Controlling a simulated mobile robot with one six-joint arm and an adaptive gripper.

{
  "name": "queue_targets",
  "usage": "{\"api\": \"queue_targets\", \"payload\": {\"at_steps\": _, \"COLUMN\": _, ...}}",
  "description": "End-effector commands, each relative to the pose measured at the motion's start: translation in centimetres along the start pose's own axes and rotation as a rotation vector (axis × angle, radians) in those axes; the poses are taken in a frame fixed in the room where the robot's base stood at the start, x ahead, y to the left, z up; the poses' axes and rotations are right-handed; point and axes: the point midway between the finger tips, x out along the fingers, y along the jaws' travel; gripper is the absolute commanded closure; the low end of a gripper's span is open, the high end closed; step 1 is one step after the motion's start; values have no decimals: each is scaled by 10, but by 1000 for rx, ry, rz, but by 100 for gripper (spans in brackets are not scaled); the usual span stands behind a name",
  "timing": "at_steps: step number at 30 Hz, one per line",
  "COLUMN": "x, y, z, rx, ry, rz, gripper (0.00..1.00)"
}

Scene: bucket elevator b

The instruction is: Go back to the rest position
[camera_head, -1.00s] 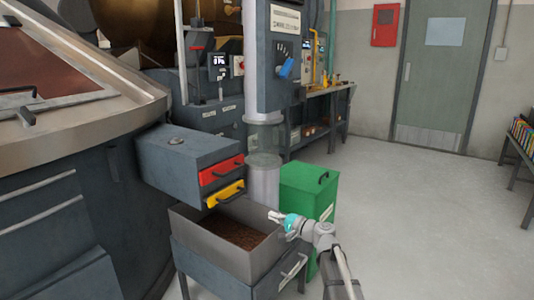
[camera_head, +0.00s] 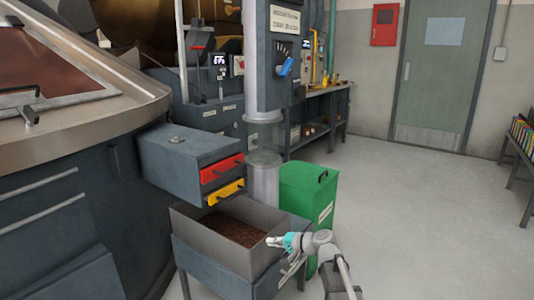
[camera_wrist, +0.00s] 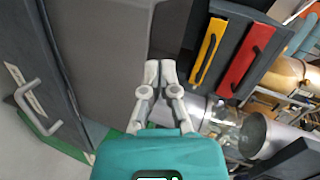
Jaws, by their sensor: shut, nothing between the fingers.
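My gripper (camera_head: 272,241) is at the right rim of the grey open bin (camera_head: 262,262) in the head view, apart from any handle. The bin holds a brown granular material (camera_head: 235,230). In the wrist view my gripper (camera_wrist: 160,66) has its two grey fingertips together, with nothing between them. The bin's grey wall (camera_wrist: 100,45) shows to the left of the fingers there. Whether a finger touches the bin I cannot tell.
A box with a red drawer (camera_head: 222,168) and a yellow drawer (camera_head: 225,192) stands above the bin. A green container (camera_head: 305,200) is just behind my arm. A clear cylinder (camera_head: 264,160) stands behind the bin. The floor (camera_head: 420,220) to the right is free.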

Motion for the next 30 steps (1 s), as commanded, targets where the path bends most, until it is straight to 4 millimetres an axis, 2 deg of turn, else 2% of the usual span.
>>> {"api": "queue_targets", "payload": {"at_steps": 3, "x": -10, "y": 23, "z": 27, "rx": -60, "ry": -56, "rz": 125, "gripper": 100}}
{"api": "queue_targets", "payload": {"at_steps": 8, "x": -29, "y": 58, "z": 57, "rx": -136, "ry": -136, "rz": 314, "gripper": 100}}
{"api": "queue_targets", "payload": {"at_steps": 14, "x": -62, "y": 101, "z": 90, "rx": -209, "ry": -232, "rz": 558, "gripper": 100}}
{"api": "queue_targets", "payload": {"at_steps": 18, "x": -92, "y": 127, "z": 110, "rx": -246, "ry": -294, "rz": 733, "gripper": 100}}
{"api": "queue_targets", "payload": {"at_steps": 24, "x": -131, "y": 152, "z": 126, "rx": -273, "ry": -354, "rz": 931, "gripper": 100}}
{"api": "queue_targets", "payload": {"at_steps": 30, "x": -158, "y": 164, "z": 136, "rx": -284, "ry": -390, "rz": 1061, "gripper": 100}}
